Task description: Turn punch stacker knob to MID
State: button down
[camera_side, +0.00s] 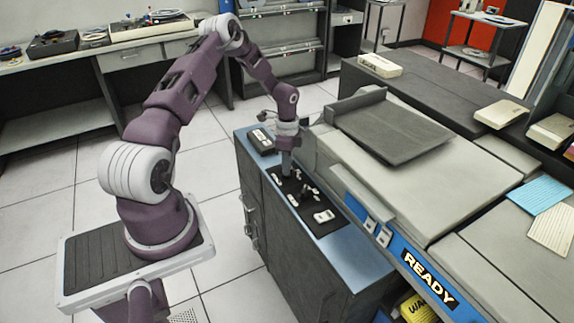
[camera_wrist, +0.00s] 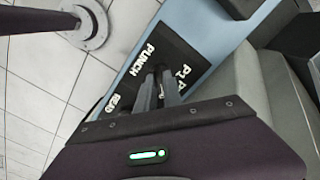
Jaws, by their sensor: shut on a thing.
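A black control panel (camera_side: 318,232) lies on the blue top of a dark cabinet. The wrist view shows the panel (camera_wrist: 198,58) with white words, PUNCH (camera_wrist: 144,59) and READ (camera_wrist: 121,103) on the left, P1 and P2 on the right, partly hidden. My gripper (camera_side: 286,174) points down at the panel's far part. In the wrist view my gripper (camera_wrist: 163,74) is shut on a knob near PUNCH; the fingers hide the knob and its setting. Another dark knob (camera_side: 307,191) stands nearer the side camera, apart from my fingers.
A large grey machine (camera_side: 420,175) with a READY sign (camera_side: 430,280) stands close on the right. A small dark box (camera_side: 261,140) sits on the cabinet behind my gripper. Open tiled floor (camera_side: 215,200) lies left of the cabinet.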

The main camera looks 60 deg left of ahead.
jog(key=shift+m, duration=0.5)
jog(key=c, duration=1.5)
grip_release()
notch_tip(320, 180, up, 7)
jog(key=shift+r, duration=0.2)
jog(key=s+d+r+n+t+y, duration=0.1)
jog(key=s+d+r+n, duration=0.1)
jog(key=d+r, duration=0.65)
jog(key=s+d+r+n+t+y, duration=0.1)
jog(key=d+r, duration=0.4)
jog(key=r, duration=0.6)
jog(key=s+d+r+n+t, duration=0.1)
jog(key=s+d+r+n, duration=0.1)
jog(key=s+d, duration=0.3)
jog(key=s+d+r+n+t+h, duration=0.1)
jog(key=s+d+r+n, duration=0.1)
jog(key=s+d, duration=0.3)
jog(key=s+d+r+n+t+h, duration=0.1)
jog(key=s+d+r, duration=0.3)
jog(key=s, duration=0.6)
jog(key=shift+s+d+n+t, duration=0.35)
jog(key=shift+d+n, duration=0.15)
jog(key=shift+d, duration=0.1)
